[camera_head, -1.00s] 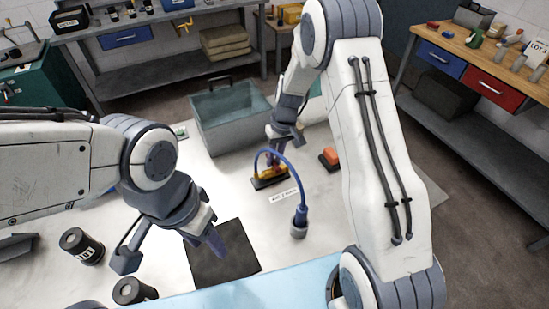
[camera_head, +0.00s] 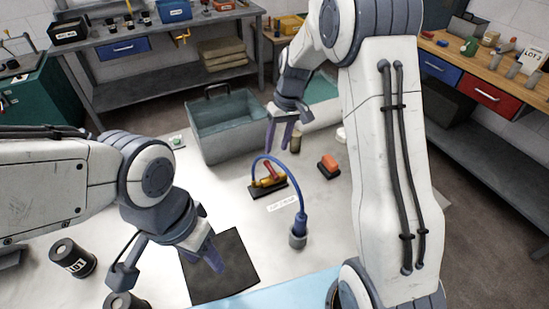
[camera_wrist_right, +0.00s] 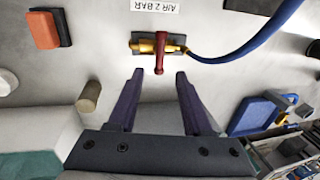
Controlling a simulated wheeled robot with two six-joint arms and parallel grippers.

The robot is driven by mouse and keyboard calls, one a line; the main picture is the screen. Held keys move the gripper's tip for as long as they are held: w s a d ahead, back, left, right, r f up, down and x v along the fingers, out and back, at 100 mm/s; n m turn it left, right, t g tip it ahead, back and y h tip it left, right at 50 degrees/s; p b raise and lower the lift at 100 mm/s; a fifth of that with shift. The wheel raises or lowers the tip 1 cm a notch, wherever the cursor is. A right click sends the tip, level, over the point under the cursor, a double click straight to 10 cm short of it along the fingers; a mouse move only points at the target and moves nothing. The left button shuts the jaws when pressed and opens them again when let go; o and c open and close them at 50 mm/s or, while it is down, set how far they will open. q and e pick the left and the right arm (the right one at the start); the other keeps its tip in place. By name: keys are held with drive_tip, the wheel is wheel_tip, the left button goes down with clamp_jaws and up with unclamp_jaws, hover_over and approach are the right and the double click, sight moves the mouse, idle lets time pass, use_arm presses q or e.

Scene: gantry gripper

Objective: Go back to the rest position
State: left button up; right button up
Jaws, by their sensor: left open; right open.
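My right gripper (camera_head: 279,136) is open and empty, raised behind and above a brass valve (camera_head: 268,181) on a black base. The valve's red handle (camera_head: 272,168) stands across the brass body. In the right wrist view the handle (camera_wrist_right: 160,53) lies ahead of the two spread fingers (camera_wrist_right: 153,100), apart from them. My left gripper (camera_head: 210,257) is open and empty over a dark mat (camera_head: 225,275); its fingers partly overlap in the view.
An orange block (camera_head: 328,166) sits to the right. A grey bin (camera_head: 222,130) stands behind. Black canisters (camera_head: 72,258) stand front left.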

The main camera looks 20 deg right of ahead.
drive_tip(key=shift+d+r, duration=0.2)
drive_tip(key=shift+r, duration=0.65)
drive_tip(key=shift+a, duration=0.1)
